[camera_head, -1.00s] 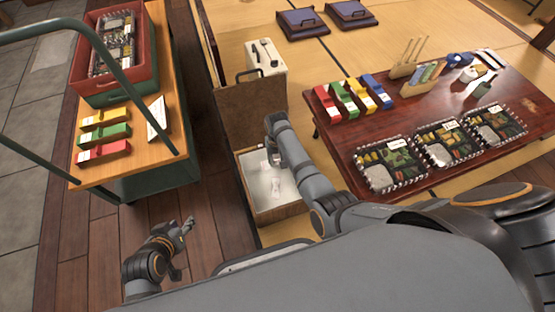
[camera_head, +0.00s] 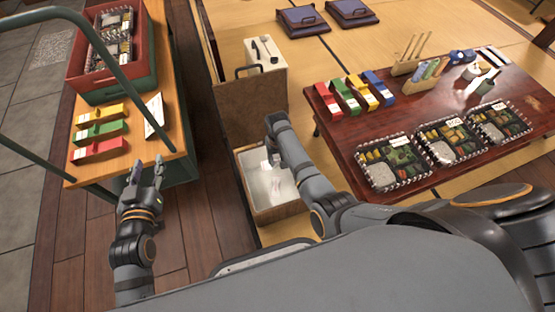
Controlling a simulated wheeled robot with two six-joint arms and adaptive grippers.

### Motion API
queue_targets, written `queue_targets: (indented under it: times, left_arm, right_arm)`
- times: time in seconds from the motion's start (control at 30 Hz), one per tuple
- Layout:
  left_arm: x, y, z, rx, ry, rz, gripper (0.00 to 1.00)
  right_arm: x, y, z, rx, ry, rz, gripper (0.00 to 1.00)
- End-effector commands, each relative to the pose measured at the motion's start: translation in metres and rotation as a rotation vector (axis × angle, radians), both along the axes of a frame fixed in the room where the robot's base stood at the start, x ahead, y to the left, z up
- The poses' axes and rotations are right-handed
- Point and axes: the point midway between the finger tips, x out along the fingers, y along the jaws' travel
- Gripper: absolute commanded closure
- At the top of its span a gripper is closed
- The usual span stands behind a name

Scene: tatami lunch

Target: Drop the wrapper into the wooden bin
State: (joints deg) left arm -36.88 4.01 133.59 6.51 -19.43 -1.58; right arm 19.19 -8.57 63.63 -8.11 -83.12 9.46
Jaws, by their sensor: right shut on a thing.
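The wooden bin (camera_head: 280,213) stands open on the floor at the middle, with a pale inside. My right arm reaches over it from the lower right, its wrist bent down at the bin's far right side. My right gripper (camera_head: 272,163) is small and partly hidden by my forearm, over or in the bin. It is shut on a small whitish thing, apparently the wrapper (camera_head: 265,165). A pale shape also shows lower inside the bin; I cannot tell what it is. My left gripper (camera_head: 148,172) is open and empty, beside the cart's near edge.
The cart (camera_head: 160,150) at left carries a red crate (camera_head: 68,80) of packed lunches and several coloured bundles. A brown cabinet (camera_head: 250,110) stands behind the bin. The low table (camera_head: 340,150) at right holds lunch trays, bundles and utensils. Wooden floor lies clear between cart and bin.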

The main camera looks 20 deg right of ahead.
Motion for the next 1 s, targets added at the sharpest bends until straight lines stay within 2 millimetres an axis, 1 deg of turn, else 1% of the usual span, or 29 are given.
queue_targets:
  times: [0.1, 0.3, 0.47, 0.7, 0.73, 0.9, 0.93, 1.0]
  left_arm:
    - [0.006, 0.001, 0.018, 0.001, -0.079, 0.003, 0.60]
    - [0.011, 0.001, 0.041, 0.004, -0.174, 0.006, 0.60]
    - [0.012, 0.001, 0.049, 0.004, -0.205, 0.006, 0.60]
    - [0.012, 0.001, 0.050, 0.004, -0.208, 0.007, 0.60]
    - [0.012, 0.001, 0.050, 0.004, -0.208, 0.007, 0.60]
    - [0.012, 0.001, 0.050, 0.004, -0.207, 0.007, 0.60]
    - [0.012, 0.001, 0.050, 0.004, -0.207, 0.007, 0.60]
    - [0.012, 0.001, 0.050, 0.004, -0.207, 0.007, 0.60]
  right_arm:
    - [0.000, 0.000, -0.003, 0.000, 0.000, 0.000, 0.80]
    - [0.000, 0.000, -0.005, 0.000, 0.000, 0.000, 0.80]
    - [0.000, 0.000, -0.006, 0.000, 0.000, 0.000, 0.80]
    - [0.000, 0.000, -0.006, 0.000, 0.000, 0.000, 0.80]
    - [0.000, 0.000, -0.006, 0.000, 0.000, 0.000, 0.70]
    - [0.000, 0.000, -0.006, 0.000, 0.000, 0.000, 0.47]
    - [0.000, 0.000, -0.006, 0.000, 0.000, 0.000, 0.45]
    - [0.000, 0.000, -0.006, 0.000, 0.000, 0.000, 0.45]
